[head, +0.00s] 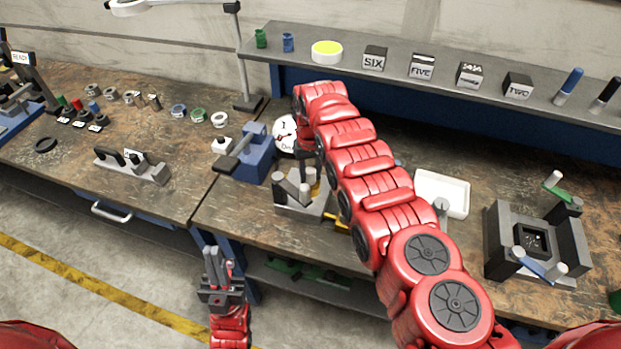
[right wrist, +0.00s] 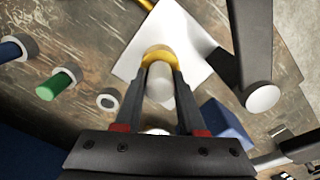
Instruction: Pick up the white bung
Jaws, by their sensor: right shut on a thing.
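In the right wrist view the white bung (right wrist: 160,82) is a small rounded white piece between my right gripper's fingertips (right wrist: 161,88). My right gripper is shut on it, and a yellow ring (right wrist: 158,54) lies around or just beyond it; I cannot tell which. Below is a pale square surface (right wrist: 190,40). In the head view my right gripper (head: 311,172) points down beside the grey block with upright posts (head: 298,208); the bung is hidden there. My left gripper (head: 218,262) hangs in front of the bench with nothing clearly held; its jaw gap is unclear.
A blue vise (head: 252,155) stands left of my right gripper, with a round dial (head: 286,133) behind. A white tray (head: 442,193) and a grey fixture (head: 500,245) are to the right. A shelf (head: 440,66) with labelled blocks runs behind. Ring pieces (head: 198,115) lie left.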

